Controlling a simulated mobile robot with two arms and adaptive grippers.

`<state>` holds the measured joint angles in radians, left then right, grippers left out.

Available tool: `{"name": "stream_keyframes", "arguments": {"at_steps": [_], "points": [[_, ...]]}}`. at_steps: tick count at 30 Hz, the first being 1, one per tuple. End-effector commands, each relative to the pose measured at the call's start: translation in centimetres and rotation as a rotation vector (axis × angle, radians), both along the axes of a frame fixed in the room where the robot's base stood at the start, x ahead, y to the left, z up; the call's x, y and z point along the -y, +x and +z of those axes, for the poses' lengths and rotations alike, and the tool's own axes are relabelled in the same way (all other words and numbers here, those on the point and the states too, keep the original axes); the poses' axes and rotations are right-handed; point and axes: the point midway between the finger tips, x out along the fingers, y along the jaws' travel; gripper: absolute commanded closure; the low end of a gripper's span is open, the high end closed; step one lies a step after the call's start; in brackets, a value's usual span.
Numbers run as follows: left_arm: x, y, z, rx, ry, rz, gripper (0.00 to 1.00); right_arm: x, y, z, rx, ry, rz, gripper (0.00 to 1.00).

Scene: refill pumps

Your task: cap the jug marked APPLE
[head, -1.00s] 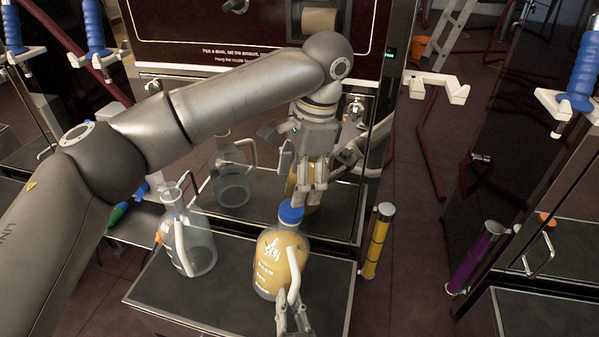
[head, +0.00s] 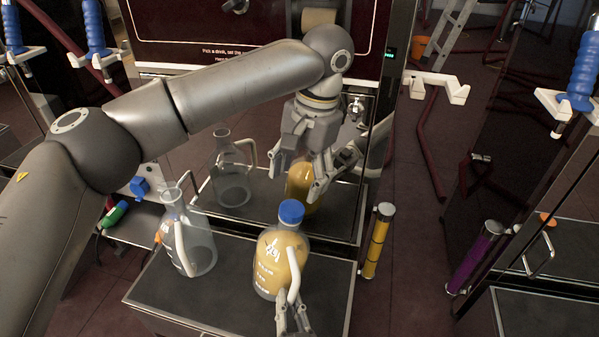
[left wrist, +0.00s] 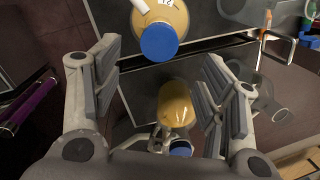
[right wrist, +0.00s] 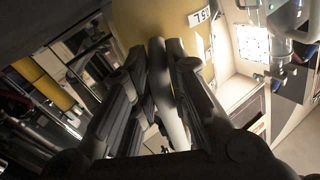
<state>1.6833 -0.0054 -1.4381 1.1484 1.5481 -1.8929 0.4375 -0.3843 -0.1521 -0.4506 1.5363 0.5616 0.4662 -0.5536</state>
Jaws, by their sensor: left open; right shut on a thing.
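A round jug (head: 268,262) of yellow-orange liquid stands on the dark platform, its printed label too small to read. A blue cap (head: 291,212) sits on its neck and looks level; I cannot tell how tight it is. The cap also shows in the left wrist view (left wrist: 159,42). My left gripper (head: 300,174) is open and empty, above and behind the cap, apart from it. My right gripper (head: 292,314) is shut on the jug's pale handle (head: 294,283); the handle also shows between its fingers in the right wrist view (right wrist: 168,92).
A clear, empty-looking jug (head: 199,250) stands left on the same platform (head: 240,318). A glossy panel behind reflects both jugs and my gripper. A yellow cylinder (head: 377,242) stands just right of the platform, and a purple one (head: 475,260) farther right.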

Motion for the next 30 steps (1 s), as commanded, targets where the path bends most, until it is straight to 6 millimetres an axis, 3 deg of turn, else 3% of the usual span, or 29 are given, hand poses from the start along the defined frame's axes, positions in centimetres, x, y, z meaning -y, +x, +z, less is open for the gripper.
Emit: {"name": "stream_keyframes", "arguments": {"at_steps": [15, 28, 30], "points": [[-1.2, 0.0, -6.8, -0.002, 0.001, -0.001, 0.34, 0.0, -0.1, -0.3, -0.008, 0.002, 0.0, 1.0], [-1.4, 0.0, -7.7, -0.001, 0.001, -0.001, 0.34, 0.0, -0.1, -0.3, -0.009, 0.002, 0.0, 1.0], [-1.4, 0.0, -7.7, -0.001, 0.001, -0.001, 0.41, 0.0, -0.1, -0.3, -0.009, 0.002, 0.0, 1.0]]}}
